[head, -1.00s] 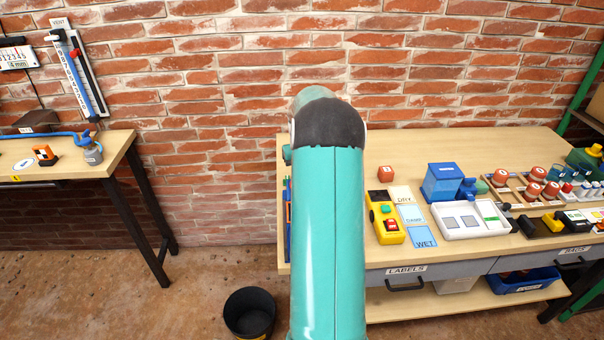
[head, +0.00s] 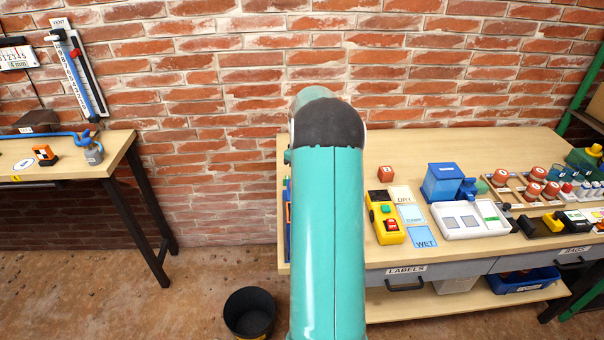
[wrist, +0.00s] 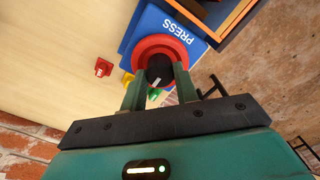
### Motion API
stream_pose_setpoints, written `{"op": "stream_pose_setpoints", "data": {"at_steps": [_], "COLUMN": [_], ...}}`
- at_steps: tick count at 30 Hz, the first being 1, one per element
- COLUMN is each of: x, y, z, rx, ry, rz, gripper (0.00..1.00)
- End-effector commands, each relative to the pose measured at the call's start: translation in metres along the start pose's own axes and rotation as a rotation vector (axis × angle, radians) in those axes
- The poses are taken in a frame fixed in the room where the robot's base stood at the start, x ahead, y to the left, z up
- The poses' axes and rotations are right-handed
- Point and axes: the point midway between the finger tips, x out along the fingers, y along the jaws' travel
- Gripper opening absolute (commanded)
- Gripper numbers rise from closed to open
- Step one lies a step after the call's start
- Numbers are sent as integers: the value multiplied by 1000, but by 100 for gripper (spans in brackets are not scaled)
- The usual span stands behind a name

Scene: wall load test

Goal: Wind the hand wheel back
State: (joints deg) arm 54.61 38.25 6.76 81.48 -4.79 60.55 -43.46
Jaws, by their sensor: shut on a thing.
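The hand wheel (wrist: 172,43) is a red round rim with a dark hub (wrist: 159,70) that carries a white mark. It sits at the blue press panel (wrist: 150,27) lettered PRESS, in the upper middle of the wrist view. My gripper (wrist: 160,76) has one finger on each side of the dark hub, over the red wheel, and is shut on the wheel. The fingers hide part of the lower rim. In the head view my teal arm covers the press, and neither the wheel nor my gripper shows there.
On the right bench (head: 460,145) stand a yellow control box (head: 385,222), DRY and WET cards, a blue box (head: 440,182) and a white tray (head: 470,220). A black bucket (head: 249,314) is on the floor. A second bench (head: 80,160) stands left across a gap.

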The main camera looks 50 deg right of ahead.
Motion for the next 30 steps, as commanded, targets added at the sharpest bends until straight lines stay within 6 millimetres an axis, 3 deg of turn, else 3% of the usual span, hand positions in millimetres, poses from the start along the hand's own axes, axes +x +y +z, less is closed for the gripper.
{"op": "stream_pose_setpoints", "data": {"at_steps": [9,10,12,13,23,30], "x": [-1,-1,-1,-1,-3,-38], "y": [0,0,0,0,0,1], "z": [0,0,0,0,0,0], "rx": [-2,-2,-1,-1,0,0], "ry": [1,1,1,1,1,3], "rz": [1,1,1,1,1,4], "gripper": [7,36,50,52,52,52]}}
